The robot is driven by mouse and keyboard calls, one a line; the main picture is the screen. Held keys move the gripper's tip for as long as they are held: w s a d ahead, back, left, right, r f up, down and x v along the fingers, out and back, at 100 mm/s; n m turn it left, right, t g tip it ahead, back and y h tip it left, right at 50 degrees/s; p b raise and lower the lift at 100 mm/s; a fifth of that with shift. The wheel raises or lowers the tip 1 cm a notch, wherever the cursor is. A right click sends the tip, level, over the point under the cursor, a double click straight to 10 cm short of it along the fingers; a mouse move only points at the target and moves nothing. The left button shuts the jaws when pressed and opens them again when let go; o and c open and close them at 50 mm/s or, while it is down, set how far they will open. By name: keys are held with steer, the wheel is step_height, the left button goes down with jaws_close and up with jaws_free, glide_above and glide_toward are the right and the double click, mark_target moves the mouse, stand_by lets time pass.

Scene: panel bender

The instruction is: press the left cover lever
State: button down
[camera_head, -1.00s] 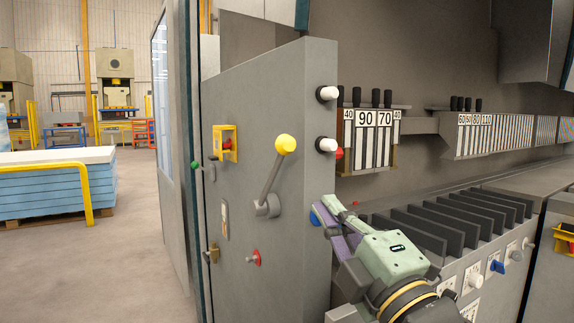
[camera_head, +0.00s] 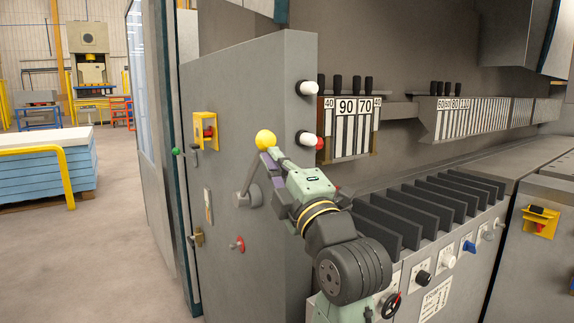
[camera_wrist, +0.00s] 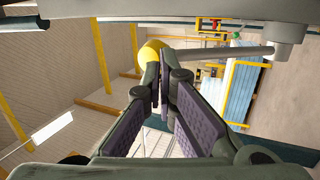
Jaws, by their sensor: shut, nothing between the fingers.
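The lever on the grey cover panel (camera_head: 255,110) has a yellow ball knob (camera_head: 265,139) and a grey arm rising from a round hub (camera_head: 247,196). My gripper (camera_head: 268,158) is at the knob, just below it in the head view; its shut fingers hold nothing. In the wrist view the yellow knob (camera_wrist: 152,50) shows just beyond the fingertips (camera_wrist: 160,75), partly hidden by a finger. The lever rod (camera_wrist: 225,54) runs right from there to its hub. Whether the fingers touch the knob or rod I cannot tell.
A yellow bracket with a red button (camera_head: 205,131) and a red knob (camera_head: 238,244) are on the panel. White knobs (camera_head: 307,87) sit on its right edge. Dark plates (camera_head: 430,200) stand on the machine at right. Open floor lies left, near a blue stack (camera_head: 45,175).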

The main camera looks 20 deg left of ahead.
mark_target(269, 142)
steer(key=shift+w+a+r, duration=0.1)
steer(key=shift+w+a, duration=0.15)
steer(key=shift+w+a+r+p, duration=0.2)
steer(key=shift+w+a+r, duration=0.1)
steer(key=shift+r, duration=0.2)
steer(key=shift+w+a+r+p, duration=0.2)
steer(key=shift+a+r, duration=0.1)
steer(key=shift+r, duration=0.2)
steer(key=s+r+p+x, duration=0.1)
steer(key=p+x, duration=0.1)
steer(key=x, duration=0.9)
steer(key=shift+a+r, duration=0.35)
steer(key=shift+a, duration=0.15)
steer(key=shift+p, duration=0.3)
